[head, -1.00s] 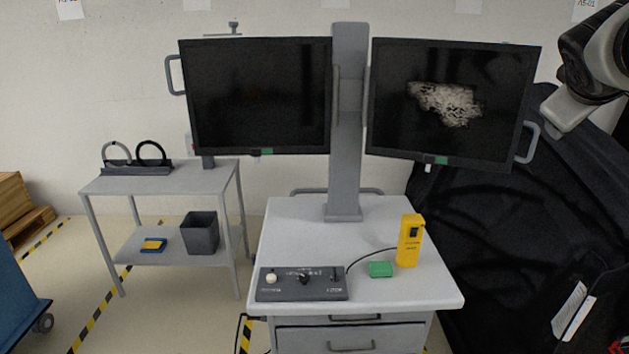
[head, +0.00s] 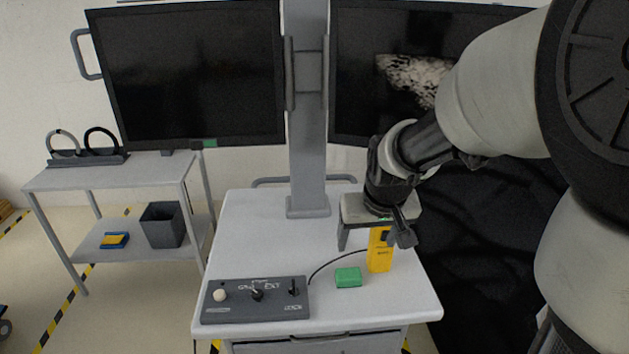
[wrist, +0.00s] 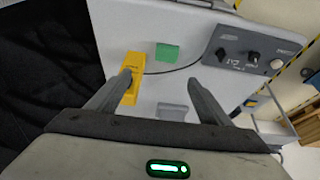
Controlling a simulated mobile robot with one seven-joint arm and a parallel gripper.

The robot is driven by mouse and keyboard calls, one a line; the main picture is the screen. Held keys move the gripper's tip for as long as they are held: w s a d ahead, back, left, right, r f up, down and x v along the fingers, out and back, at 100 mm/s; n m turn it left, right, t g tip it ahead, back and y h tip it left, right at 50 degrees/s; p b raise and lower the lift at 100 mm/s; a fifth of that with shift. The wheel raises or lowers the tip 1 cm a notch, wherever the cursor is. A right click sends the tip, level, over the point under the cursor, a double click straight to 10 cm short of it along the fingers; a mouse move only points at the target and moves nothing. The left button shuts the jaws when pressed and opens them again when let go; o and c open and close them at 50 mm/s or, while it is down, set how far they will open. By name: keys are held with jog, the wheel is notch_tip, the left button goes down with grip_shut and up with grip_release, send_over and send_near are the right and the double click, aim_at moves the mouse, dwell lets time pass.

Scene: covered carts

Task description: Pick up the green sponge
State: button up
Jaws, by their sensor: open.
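The green sponge (head: 348,277) is a small block lying flat on the white cart top, between the control box and the yellow device. It also shows in the wrist view (wrist: 167,52), beyond and between my fingertips. My gripper (head: 372,240) is open and empty above the cart, behind the sponge and apart from it. In the wrist view its two fingers (wrist: 160,88) are spread wide. In the head view my gripper hides the top of the yellow device.
A grey control box (head: 255,300) with a cable lies to the left. The monitor column (head: 308,120) rises at the cart's back. Black covering (head: 480,230) hangs at right. The cart top (head: 245,235) is clear at back left.

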jog(key=b, duration=0.2)
send_near(349, 273)
notch_tip(349, 273, down, 2)
jog(key=shift+w+x, duration=0.2)
jog(key=shift+x, duration=1.45)
jog(key=shift+w+x, duration=0.15)
jog(key=shift+x, duration=1.5)
jog(key=shift+r, duration=0.15)
jog(key=c, duration=1.2)
jog(key=shift+r, duration=0.15)
notch_tip(349, 273, up, 18)
jog(key=p, duration=0.2)
